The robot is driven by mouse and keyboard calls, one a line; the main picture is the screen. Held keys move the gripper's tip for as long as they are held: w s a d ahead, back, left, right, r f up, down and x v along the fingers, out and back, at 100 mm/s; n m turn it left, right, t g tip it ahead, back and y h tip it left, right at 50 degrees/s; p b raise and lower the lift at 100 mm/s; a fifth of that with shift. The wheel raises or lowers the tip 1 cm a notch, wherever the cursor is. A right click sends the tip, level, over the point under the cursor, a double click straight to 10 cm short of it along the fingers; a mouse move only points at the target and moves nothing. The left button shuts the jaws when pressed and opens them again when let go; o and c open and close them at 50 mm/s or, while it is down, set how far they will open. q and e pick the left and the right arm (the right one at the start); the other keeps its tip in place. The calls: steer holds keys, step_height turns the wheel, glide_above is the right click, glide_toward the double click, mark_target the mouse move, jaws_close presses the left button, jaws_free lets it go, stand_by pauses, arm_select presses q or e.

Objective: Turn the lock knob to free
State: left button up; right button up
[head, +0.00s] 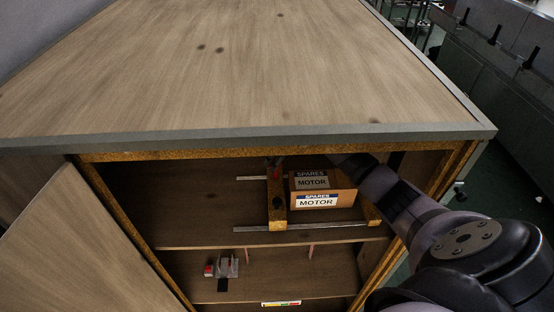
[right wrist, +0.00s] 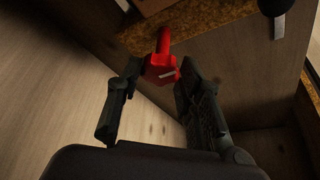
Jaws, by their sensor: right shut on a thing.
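In the head view a small red part (head: 276,173) shows at the upper end of a wooden bar inside the cabinet. My right arm reaches in from the right under the top panel, and its hand is mostly hidden there. The white line lies slanted. My left gripper is not in view.
A cardboard box labelled SPARES MOTOR (head: 323,187) sits on the upper shelf beside the wooden bar (head: 276,212). A metal rail (head: 300,228) runs along the shelf front. The cabinet top (head: 235,70) overhangs my arm. A small red-and-grey device (head: 226,266) stands lower.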

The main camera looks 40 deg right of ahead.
steer(key=o, duration=1.2)
steer(key=shift+c, duration=0.2)
steer(key=shift+r, duration=0.25)
steer(key=v, duration=0.2)
steer(key=shift+s+r, duration=0.15)
steer(key=shift+r, duration=0.1)
steer(key=s+d, duration=0.3)
steer(key=s, duration=0.8)
steer(key=shift+s, duration=0.4)
